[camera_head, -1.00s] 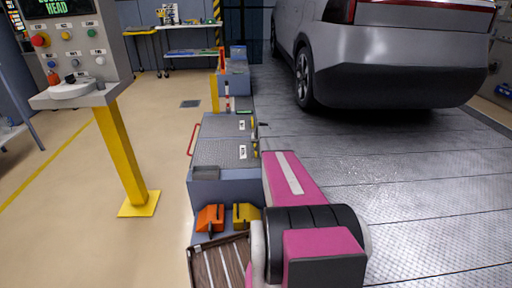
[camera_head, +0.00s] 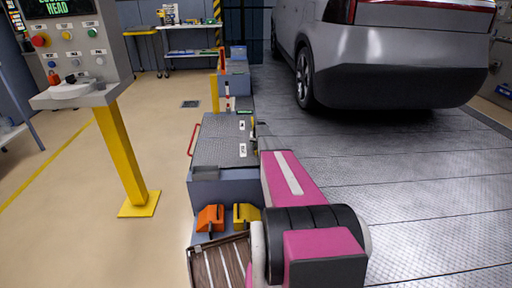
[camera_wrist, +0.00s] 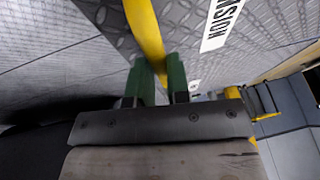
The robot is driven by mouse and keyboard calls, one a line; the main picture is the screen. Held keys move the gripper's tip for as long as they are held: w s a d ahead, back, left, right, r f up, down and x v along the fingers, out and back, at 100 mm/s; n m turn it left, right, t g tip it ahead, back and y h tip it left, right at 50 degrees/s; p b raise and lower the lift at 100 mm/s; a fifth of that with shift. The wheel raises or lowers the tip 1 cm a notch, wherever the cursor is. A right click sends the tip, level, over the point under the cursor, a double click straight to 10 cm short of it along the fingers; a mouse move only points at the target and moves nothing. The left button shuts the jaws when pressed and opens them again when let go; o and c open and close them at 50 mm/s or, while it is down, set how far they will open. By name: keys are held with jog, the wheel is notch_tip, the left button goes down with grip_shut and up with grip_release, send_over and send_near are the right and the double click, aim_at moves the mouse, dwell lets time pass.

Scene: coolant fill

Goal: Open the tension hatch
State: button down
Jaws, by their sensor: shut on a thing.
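The tension hatch is a diamond-plate panel (camera_head: 220,153) on top of the low grey-blue cabinet. Its white label, partly cut off, ends in "NSION" in the wrist view (camera_wrist: 222,24). A dark strip shows along its near edge. A yellow handle bar (camera_wrist: 146,30) runs along the hatch side in the wrist view. My gripper (camera_wrist: 158,80) has its green fingers closed on the lower end of this bar. In the head view my arm hides the handle and most of the gripper.
A second diamond-plate panel (camera_head: 226,125) lies just beyond. An orange block (camera_head: 210,217) and a yellow block (camera_head: 246,214) sit in front of the cabinet. A red rail (camera_head: 193,139) runs along its left side. A grey car (camera_head: 400,65) stands at the right. The floor at left has free room.

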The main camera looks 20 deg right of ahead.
jog(key=w+a+r+n+g+h, duration=0.1)
jog(key=w+a+r+h, duration=0.15)
jog(key=a+r, duration=0.55)
jog(key=w+a+r+h, duration=0.1)
jog(key=a+r+h, duration=0.25)
jog(key=r, duration=0.75)
jog(key=w+a+r+n+g+h, duration=0.1)
jog(key=w+a+r+h, duration=0.1)
jog(key=a+r, duration=0.65)
jog(key=w+a+r+h, duration=0.1)
jog(key=w+a+r, duration=0.1)
jog(key=a, duration=0.8)
jog(key=w+a+r+h, duration=0.2)
jog(key=w+a, duration=0.2)
jog(key=a, duration=0.6)
jog(key=w+a+r+n+h, duration=0.1)
jog(key=w+a+r, duration=0.1)
jog(key=a, duration=0.9)
jog(key=shift+w+g+h, duration=0.3)
jog(key=shift+w+g, duration=0.1)
jog(key=shift+w, duration=0.1)
jog(key=c, duration=1.2)
grip_release()
jog(key=shift+f, duration=0.1)
jog(key=shift+o, duration=0.5)
jog(key=shift+w+r, duration=0.1)
jog(key=shift+r, duration=0.15)
